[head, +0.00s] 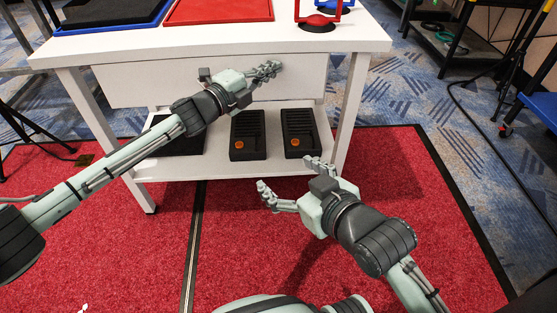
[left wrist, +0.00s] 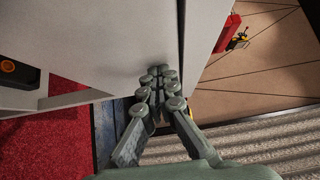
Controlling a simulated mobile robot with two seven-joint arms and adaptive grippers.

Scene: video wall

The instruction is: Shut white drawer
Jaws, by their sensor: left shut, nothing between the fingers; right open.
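The white drawer (head: 305,82) is a wide plain front under the white table's top. How far it stands out is hard to tell from above. My left gripper (head: 275,68) is shut and empty, its fingertips at the right part of the drawer front. In the left wrist view the shut fingertips (left wrist: 158,78) are close against a white panel, likely the drawer front (left wrist: 100,40), beside a narrow dark gap. Whether they touch it is unclear. My right gripper (head: 290,180) is open and empty, lower down in front of the table's lower shelf.
The white table (head: 350,40) carries a red tray (head: 220,10), a blue-edged black tray (head: 110,12) and a red-handled item (head: 318,22). Black devices (head: 247,135) stand on the lower shelf. Red carpet (head: 430,215) lies clear in front. A dark rack stands at the right.

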